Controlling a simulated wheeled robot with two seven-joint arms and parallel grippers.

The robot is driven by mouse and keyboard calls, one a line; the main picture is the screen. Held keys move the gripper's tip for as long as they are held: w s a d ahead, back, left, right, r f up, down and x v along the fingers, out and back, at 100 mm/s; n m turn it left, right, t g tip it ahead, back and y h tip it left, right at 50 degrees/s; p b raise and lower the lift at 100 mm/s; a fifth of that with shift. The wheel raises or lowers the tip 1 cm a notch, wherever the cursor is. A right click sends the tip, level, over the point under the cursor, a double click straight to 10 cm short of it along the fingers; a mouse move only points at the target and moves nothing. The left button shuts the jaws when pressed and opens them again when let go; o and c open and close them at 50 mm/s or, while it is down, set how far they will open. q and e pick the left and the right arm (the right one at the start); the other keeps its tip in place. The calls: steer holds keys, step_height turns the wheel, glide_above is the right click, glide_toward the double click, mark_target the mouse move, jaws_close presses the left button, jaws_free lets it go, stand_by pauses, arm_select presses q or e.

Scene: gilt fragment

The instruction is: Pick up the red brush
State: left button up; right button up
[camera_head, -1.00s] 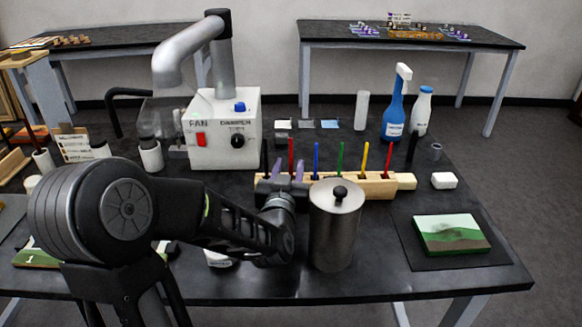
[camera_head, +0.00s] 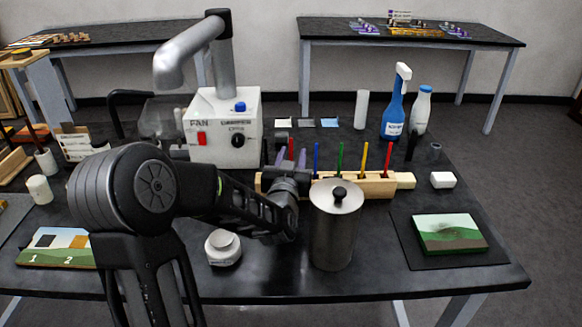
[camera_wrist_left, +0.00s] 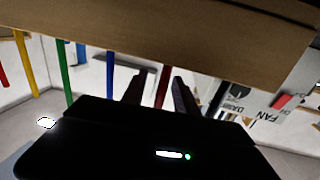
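A red brush (camera_head: 291,146) stands upright in the wooden rack (camera_head: 377,187). My left gripper (camera_head: 291,157) is at the rack's left part, with a finger on either side of this brush. In the left wrist view, the red brush (camera_wrist_left: 162,86) stands between the two fingers (camera_wrist_left: 159,92), with a gap visible on each side. The gripper is open. Its wrist hides the brush's lower part in the head view. A second red brush (camera_head: 388,158) stands further right in the rack. My right gripper is not in view.
Blue (camera_head: 316,158), green (camera_head: 340,158) and yellow (camera_head: 364,158) brushes stand right of the gripper. A metal canister (camera_head: 334,235) stands close in front of the rack, beside my wrist. A white jar (camera_head: 223,248) sits below my forearm. The white fan box (camera_head: 222,135) is behind left.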

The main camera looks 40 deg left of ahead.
arm_select(q)
jaws_close()
stand_by(0.4)
